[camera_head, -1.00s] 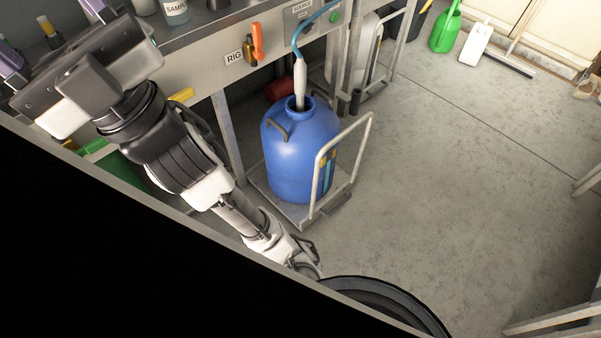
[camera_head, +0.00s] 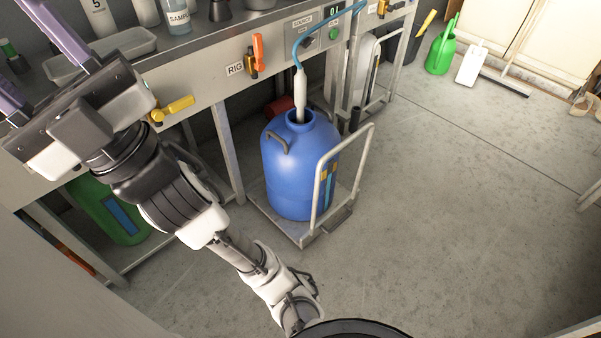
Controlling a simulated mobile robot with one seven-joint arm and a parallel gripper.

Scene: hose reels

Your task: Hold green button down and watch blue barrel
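The green button (camera_head: 334,33) is a small round knob on the front panel of the bench, right of the SOURCE label. A small display (camera_head: 334,11) sits just above it. The blue barrel (camera_head: 290,165) stands upright on a low trolley on the floor below the panel. A white nozzle (camera_head: 300,85) on a blue hose reaches into its open neck; the level inside is not visible. My gripper (camera_head: 22,58) is at the upper left over the bench, far left of the button. Its two purple fingers are apart, with nothing seen between them; the tips are partly cut off.
The trolley's metal handle (camera_head: 316,185) rises right of the barrel. An orange lever (camera_head: 258,52) by the RIG label and a yellow valve handle (camera_head: 172,109) stick out from the bench front. A green barrel (camera_head: 105,208) is under the bench.

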